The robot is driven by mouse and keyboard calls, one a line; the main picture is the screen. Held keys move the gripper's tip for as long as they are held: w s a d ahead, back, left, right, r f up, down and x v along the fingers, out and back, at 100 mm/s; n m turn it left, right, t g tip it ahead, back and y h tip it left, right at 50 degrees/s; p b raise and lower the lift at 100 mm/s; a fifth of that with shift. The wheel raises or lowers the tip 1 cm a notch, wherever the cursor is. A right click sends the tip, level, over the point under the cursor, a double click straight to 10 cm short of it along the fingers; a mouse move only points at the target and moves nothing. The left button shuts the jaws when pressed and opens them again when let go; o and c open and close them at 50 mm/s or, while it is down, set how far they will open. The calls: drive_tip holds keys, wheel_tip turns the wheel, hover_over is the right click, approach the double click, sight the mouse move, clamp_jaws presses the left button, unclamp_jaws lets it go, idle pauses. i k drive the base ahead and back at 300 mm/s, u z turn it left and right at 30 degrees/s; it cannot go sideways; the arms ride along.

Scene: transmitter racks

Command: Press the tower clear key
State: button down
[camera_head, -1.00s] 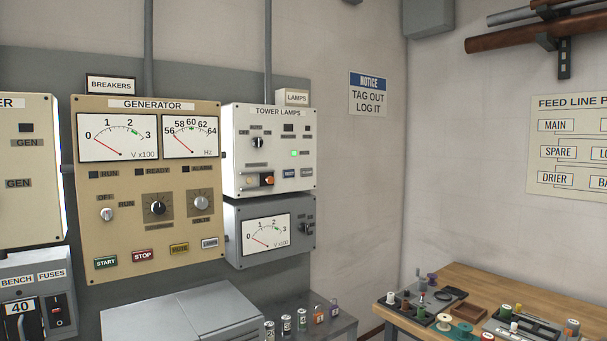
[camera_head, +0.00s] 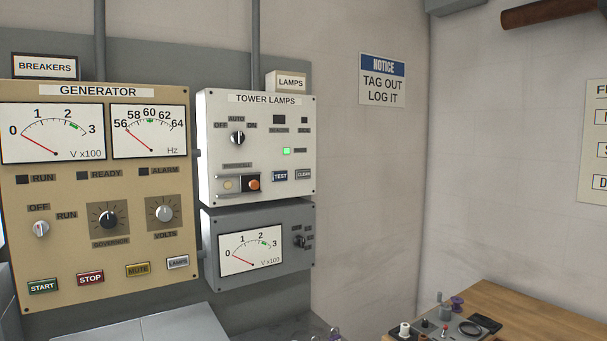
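The white tower lamps panel (camera_head: 257,148) hangs on the wall in the middle of the head view. A rotary switch (camera_head: 238,138) is at the upper left of the panel. My gripper is not in view.
The beige generator panel (camera_head: 95,188) is at the left. A grey meter box (camera_head: 258,242) hangs below the tower lamps panel. A grey cabinet top (camera_head: 140,328) juts out below. A wooden bench (camera_head: 510,305) with small parts stands at lower right.

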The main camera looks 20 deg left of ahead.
sight(302, 173)
drive_tip(key=i, duration=0.7)
drive_tip(key=z, duration=0.8)
drive_tip(key=k, duration=0.2)
drive_tip(key=u, duration=3)
drive_tip(key=k, duration=0.15)
drive_tip(key=u, duration=1.3)
drive_tip(key=i, duration=0.15)
